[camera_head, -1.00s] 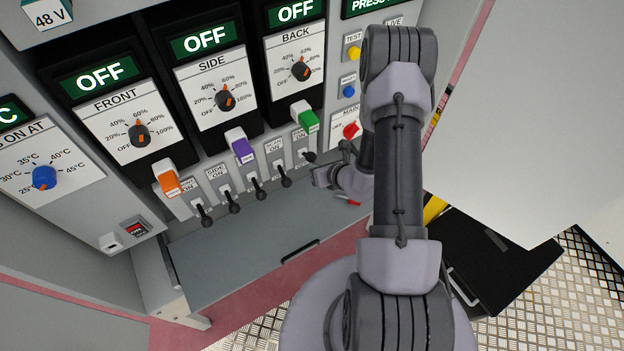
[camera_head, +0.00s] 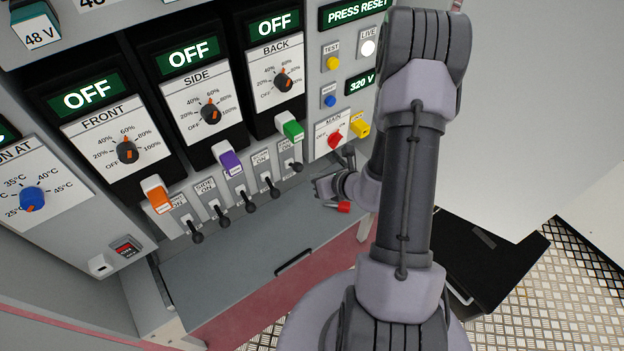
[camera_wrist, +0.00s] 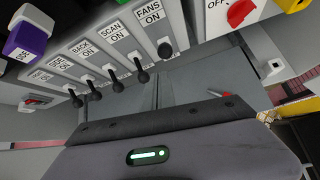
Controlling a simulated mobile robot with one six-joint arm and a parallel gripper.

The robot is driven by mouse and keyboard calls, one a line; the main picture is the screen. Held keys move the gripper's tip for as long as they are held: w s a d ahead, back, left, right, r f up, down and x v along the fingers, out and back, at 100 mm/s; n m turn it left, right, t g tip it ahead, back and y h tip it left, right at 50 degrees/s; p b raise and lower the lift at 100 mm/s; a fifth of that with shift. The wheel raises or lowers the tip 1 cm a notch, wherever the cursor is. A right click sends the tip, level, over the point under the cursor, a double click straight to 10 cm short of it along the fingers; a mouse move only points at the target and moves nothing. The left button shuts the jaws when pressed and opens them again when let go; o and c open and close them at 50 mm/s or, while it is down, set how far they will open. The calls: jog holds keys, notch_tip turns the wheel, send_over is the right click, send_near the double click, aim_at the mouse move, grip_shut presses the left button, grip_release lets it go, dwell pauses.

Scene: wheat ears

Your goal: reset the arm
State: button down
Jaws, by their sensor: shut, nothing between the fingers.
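My arm rises in front of the panel's right side in the head view. My gripper (camera_head: 326,188) is small and partly hidden there, low in front of the panel, below the red MAIN knob (camera_head: 335,139). It is shut and I see nothing held in it. In the wrist view my gripper's grey body with a green light fills the bottom; the fingertips are not clear there. The row of black toggle levers (camera_head: 249,206) is to the left of my gripper.
A control panel with OFF displays (camera_head: 188,54) fills the left. A grey shelf (camera_head: 240,260) juts out below the levers. A red-ended item (camera_head: 344,207) is close to my gripper. Orange (camera_head: 157,195), purple (camera_head: 229,158), green (camera_head: 291,130) and yellow (camera_head: 360,128) plugs stick out.

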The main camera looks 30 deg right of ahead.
dwell(0.4)
jog(key=s+a+r+n+g+y+b, duration=0.1)
jog(key=a+r+n+g+y+b, duration=0.15)
jog(key=a+r+n+b, duration=0.5)
jog(key=s+a+r+n+g+y+b, duration=0.15)
jog(key=a+r+n+y, duration=0.25)
jog(key=a+n, duration=0.75)
jog(key=s+a+n+g+h+b, duration=0.2)
jog(key=s+a+n+b, duration=0.35)
jog(key=s+n, duration=0.35)
jog(key=s+d+r+n+t+h+b, duration=0.1)
jog(key=s+d+n+h+b, duration=0.2)
jog(key=s, duration=0.3)
jog(key=shift+s+d+n+t+h, duration=0.15)
jog(key=shift+d+n+t+h, duration=0.3)
jog(key=shift+n, duration=0.45)
